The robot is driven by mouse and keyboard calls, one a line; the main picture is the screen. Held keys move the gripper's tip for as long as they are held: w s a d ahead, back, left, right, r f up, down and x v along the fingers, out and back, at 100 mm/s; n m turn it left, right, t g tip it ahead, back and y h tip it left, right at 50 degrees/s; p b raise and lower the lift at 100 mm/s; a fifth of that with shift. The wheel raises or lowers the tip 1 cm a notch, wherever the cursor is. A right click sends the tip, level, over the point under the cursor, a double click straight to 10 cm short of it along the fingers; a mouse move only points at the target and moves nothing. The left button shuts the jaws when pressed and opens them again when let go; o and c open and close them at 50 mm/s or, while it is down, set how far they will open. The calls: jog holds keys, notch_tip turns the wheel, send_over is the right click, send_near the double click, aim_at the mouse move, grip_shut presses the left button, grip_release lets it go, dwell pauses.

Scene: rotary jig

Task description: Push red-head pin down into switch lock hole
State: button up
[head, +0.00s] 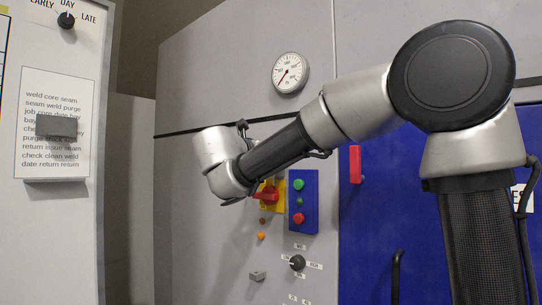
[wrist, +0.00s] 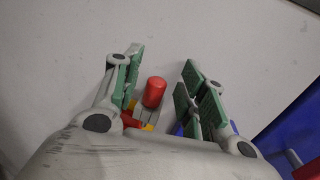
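A pin with a red cylindrical head (wrist: 155,91) shows in the wrist view, between the two green-padded fingers of my gripper (wrist: 163,72). The fingers are spread, with a gap on each side of the red head. A grey part lies just below the head; whether the pin sits in the lock hole cannot be told. The red switch handle (wrist: 131,121) and a bit of yellow plate show below. In the head view the red rotary switch (head: 266,194) sits on its yellow plate (head: 278,203), partly behind my arm. My gripper's fingers are hidden there.
A blue panel (head: 304,222) with green and red buttons is right of the switch. Below are an orange lamp (head: 261,236) and a black knob (head: 297,262). A round gauge (head: 291,73) is above. A red handle (head: 355,164) stands out near the blue door (head: 375,215).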

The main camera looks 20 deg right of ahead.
jog(key=v, duration=1.2)
dwell(0.4)
